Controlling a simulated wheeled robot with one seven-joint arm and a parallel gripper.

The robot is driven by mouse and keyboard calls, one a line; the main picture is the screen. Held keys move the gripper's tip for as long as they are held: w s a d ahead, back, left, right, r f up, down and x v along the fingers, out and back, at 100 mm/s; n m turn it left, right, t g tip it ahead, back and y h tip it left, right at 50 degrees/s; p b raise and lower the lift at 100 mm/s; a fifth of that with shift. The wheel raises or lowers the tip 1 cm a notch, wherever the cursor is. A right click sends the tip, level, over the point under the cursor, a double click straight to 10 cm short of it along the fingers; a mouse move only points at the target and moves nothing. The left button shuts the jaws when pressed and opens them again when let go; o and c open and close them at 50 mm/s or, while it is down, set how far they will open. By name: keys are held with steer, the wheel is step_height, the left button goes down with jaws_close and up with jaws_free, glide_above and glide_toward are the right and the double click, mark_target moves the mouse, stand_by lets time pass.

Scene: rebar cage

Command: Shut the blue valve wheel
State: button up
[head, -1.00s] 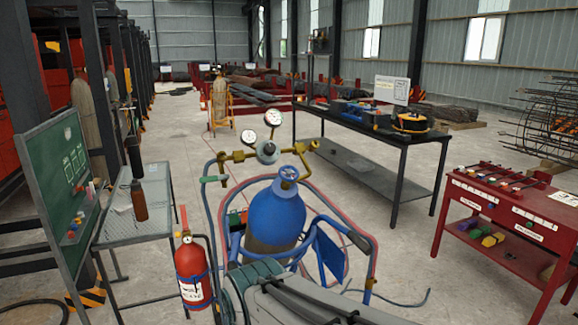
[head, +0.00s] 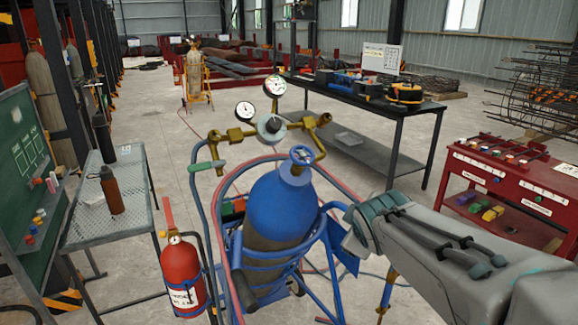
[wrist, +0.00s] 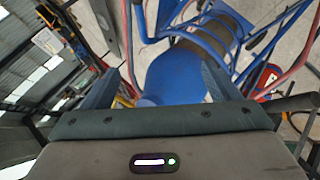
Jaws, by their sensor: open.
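The blue valve wheel (head: 302,155) sits on top of the blue gas cylinder (head: 277,205) in the head view. Brass fittings and two round gauges (head: 274,86) stand behind and above it. I cannot make out the valve wheel clearly in the wrist view.
A red fire extinguisher (head: 181,272) is left of the cylinder. A mesh table (head: 125,225) with bottles stands further left. A red bench (head: 515,190) is at the right, and a dark table (head: 375,112) is behind. Hoses loop around the cylinder's blue frame (head: 330,232).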

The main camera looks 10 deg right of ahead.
steer(key=w+d+r+n+t+b, duration=0.35)
steer(key=w+r+n+t, duration=0.35)
steer(key=n, duration=0.4)
steer(key=n+g+y+b, duration=0.1)
steer(key=n+y+b, duration=0.75)
steer(key=n, duration=1.45)
glide_toward(305, 157)
steer(key=w+a+y+p, duration=0.1)
steer(key=w, duration=0.2)
steer(key=w+a+y+p, duration=0.1)
steer(key=w, duration=0.3)
steer(key=w+a+f+y+p, duration=0.1)
steer(key=w+p, duration=0.1)
steer(key=w, duration=0.1)
steer(key=shift+w+a, duration=0.3)
steer(key=shift+a, duration=0.1)
steer(key=c, duration=1)
